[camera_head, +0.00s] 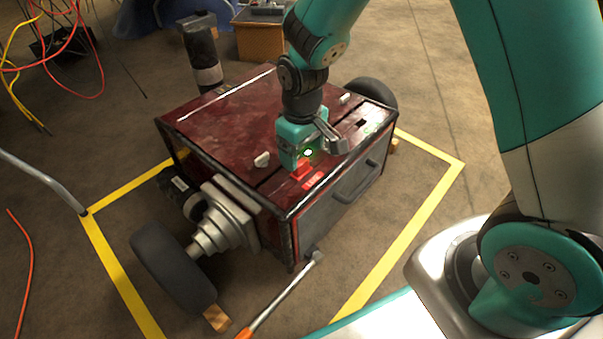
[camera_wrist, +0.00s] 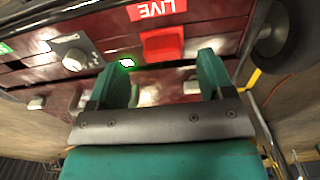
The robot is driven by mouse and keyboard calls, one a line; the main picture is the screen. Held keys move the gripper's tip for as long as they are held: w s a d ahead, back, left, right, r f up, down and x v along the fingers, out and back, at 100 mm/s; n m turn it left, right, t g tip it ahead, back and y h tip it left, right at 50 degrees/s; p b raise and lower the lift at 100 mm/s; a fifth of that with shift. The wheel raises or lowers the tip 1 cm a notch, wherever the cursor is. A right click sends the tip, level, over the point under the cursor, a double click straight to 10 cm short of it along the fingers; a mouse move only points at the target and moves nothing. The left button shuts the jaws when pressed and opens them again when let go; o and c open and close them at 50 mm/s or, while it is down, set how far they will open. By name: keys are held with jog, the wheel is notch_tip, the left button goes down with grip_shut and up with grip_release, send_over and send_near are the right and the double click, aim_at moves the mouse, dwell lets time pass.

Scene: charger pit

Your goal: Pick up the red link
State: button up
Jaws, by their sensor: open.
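The red link (camera_wrist: 162,44) is a small red block on the dark red top of the box-shaped machine (camera_head: 215,115). It also shows in the head view (camera_head: 301,171), partly hidden by my gripper. My gripper (camera_wrist: 163,70) is open and empty, pointing down at the panel. In the wrist view its two teal fingers are spread wide, and the link shows between and beyond their tips. In the head view my gripper (camera_head: 297,160) is close above the link; I cannot tell whether it touches.
A red LIVE label (camera_wrist: 157,9) lies beside the link. A lit green indicator (camera_wrist: 127,63) and a grey knob (camera_wrist: 74,59) are near the left finger. Pale handles stand on the lid. Yellow floor lines (camera_head: 398,258) surround the machine.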

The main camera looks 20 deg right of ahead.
aim_at(301, 162)
notch_tip(301, 162, down, 4)
jog(key=b, duration=0.2)
jog(key=shift+a+f+b, duration=0.15)
jog(key=shift+b, duration=0.25)
jog(key=c, duration=0.9)
jog(key=shift+o, duration=0.2)
jog(key=shift+r, duration=0.2)
